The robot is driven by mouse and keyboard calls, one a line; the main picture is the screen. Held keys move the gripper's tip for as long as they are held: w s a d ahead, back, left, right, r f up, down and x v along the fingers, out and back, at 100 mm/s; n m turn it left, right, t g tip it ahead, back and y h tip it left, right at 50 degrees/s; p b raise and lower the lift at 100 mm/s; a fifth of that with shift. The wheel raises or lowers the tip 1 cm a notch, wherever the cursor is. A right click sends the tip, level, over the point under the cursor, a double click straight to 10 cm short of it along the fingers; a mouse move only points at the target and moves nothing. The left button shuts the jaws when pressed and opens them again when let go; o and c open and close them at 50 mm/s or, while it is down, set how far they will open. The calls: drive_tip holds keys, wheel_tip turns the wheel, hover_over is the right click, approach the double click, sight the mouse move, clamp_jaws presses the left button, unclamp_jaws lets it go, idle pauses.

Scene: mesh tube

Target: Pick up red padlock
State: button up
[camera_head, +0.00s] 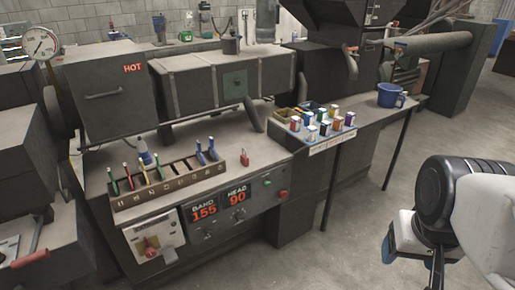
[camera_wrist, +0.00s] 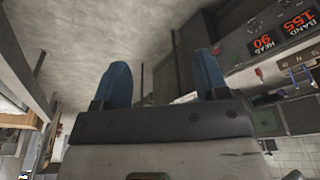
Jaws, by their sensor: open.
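The red padlock (camera_head: 245,158) is small and stands on the grey machine top, right of the slotted tool rack and behind the front control panel. My gripper (camera_head: 412,262) is at the lower right of the head view, over the floor and well apart from the padlock. In the wrist view, the two blue fingers of my gripper (camera_wrist: 160,85) stand apart with nothing between them. I cannot make out the padlock in the wrist view.
A slotted rack (camera_head: 170,185) with several coloured tools stands left of the padlock. A dark hot box (camera_head: 105,88) rises behind. Open floor (camera_head: 345,240) lies before the machine.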

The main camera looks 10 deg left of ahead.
drive_tip(key=shift+c, duration=0.5)
drive_tip(key=shift+c, duration=0.8)
drive_tip(key=shift+w, duration=0.1)
